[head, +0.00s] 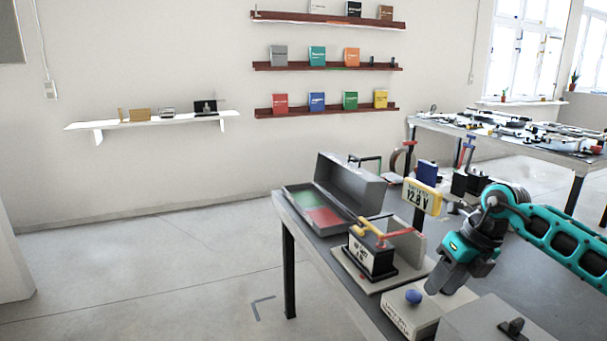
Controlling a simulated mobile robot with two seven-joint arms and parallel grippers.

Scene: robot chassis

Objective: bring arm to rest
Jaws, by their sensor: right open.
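My right arm is teal and black and comes in from the right edge. My right gripper (447,279) points down and to the left above the near part of the grey table (297,222). It is open, and I see nothing between its fingers. It hangs close beside a pale box with a blue button (413,297); I cannot tell whether they touch. My left gripper is not in view.
On the table stand an open grey case (350,185) with green and red compartments, a black battery (371,256) on a board, and a yellow "12.8 V" meter (421,197). A cluttered second table (436,127) stands behind. The floor at left is clear.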

